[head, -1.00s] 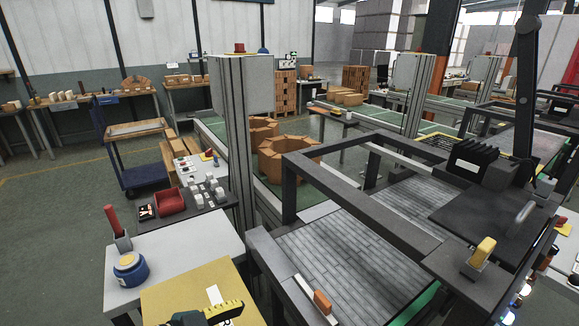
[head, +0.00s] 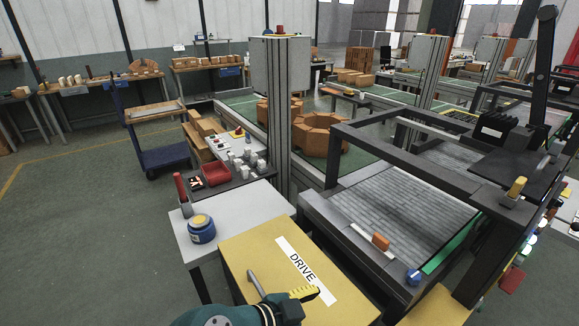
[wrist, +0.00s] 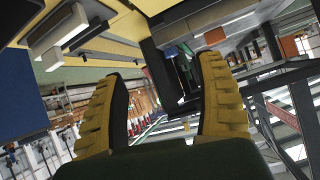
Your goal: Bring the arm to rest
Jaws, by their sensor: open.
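My gripper (head: 304,293) shows at the bottom of the head view, over the front of a yellow table top (head: 235,253). The teal end of my arm is behind it. In the wrist view its two yellow ribbed fingers (wrist: 162,75) stand wide apart, with nothing between them. A white strip marked DRIVE (head: 296,262) lies on the yellow table, partly beside the fingers. A grey rod-like piece (head: 256,283) shows just left of my gripper; whether the two touch is unclear.
A white table (head: 240,208) with a blue round container (head: 202,229) and a red-handled item (head: 182,190) adjoins on the left. A dark frame (head: 385,150) with a grey slatted bed stands right. Open floor (head: 90,240) lies left.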

